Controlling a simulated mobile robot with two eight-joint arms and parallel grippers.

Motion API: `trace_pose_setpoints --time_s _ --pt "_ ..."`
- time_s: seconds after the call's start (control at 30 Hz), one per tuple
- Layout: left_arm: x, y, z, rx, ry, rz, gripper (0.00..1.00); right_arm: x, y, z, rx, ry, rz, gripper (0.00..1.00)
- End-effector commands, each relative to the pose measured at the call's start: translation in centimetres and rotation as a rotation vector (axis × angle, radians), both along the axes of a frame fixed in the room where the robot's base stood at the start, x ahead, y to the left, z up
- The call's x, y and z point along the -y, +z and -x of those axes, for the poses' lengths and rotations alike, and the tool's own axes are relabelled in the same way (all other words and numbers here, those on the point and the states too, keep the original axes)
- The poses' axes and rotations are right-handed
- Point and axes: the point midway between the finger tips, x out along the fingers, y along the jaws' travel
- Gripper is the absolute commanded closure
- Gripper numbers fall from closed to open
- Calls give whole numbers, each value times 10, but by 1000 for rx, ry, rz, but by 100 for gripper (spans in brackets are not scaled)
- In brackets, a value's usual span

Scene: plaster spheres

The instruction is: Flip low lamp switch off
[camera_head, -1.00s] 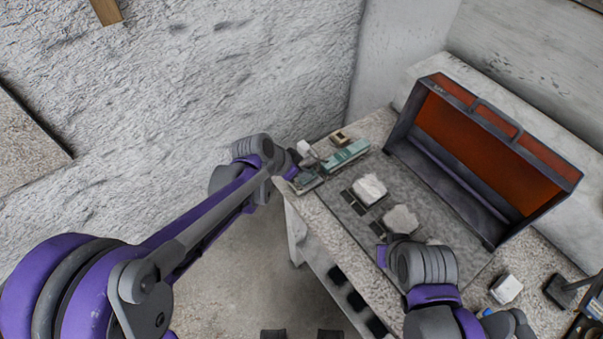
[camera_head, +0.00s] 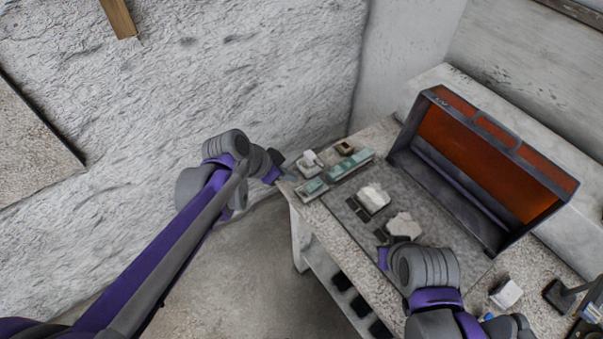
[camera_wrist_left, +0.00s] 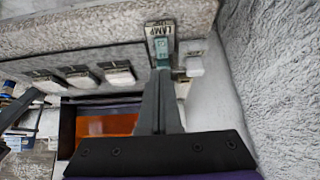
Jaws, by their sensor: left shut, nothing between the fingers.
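The lamp switch (camera_wrist_left: 159,38) shows in the left wrist view as a small plate labelled LAMP with a teal part at the fingertips' end. In the head view, a small teal-topped unit (camera_head: 312,190) at the bench's near left corner appears to be this switch. My left gripper (camera_wrist_left: 158,74) is shut and empty, its tips close to the teal part; I cannot tell whether they touch. In the head view the left gripper (camera_head: 287,178) is just left of the unit. The switch's on or off position is unclear. My right gripper (camera_head: 381,246) is over the bench, its fingers mostly hidden.
A longer teal block (camera_head: 351,165) and a whitish piece (camera_head: 309,163) stand close behind the switch. White plaster lumps (camera_head: 374,197) lie on the dark mat. An open orange-lined case (camera_head: 490,160) stands at the back. The rough wall (camera_head: 200,80) rises at left.

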Motion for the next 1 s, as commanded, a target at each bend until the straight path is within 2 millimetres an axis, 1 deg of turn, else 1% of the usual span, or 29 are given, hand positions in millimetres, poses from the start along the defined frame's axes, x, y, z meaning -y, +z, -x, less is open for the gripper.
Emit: trace_pose_setpoints --time_s 0.03,0.2,0.83,0.93,1.0 --pt "-6 5 4 -1 3 0 100 0 1 0 1 0 0 100" --pt "-14 12 9 0 1 1 100 0 1 -1 1 0 0 100" --pt "-15 13 12 -3 7 -1 100 0 1 -1 1 0 0 100" --pt "-23 13 25 -23 65 -12 100 0 1 -1 1 0 0 100" --pt "-35 13 41 -46 147 -26 100 0 1 -1 1 0 0 100"
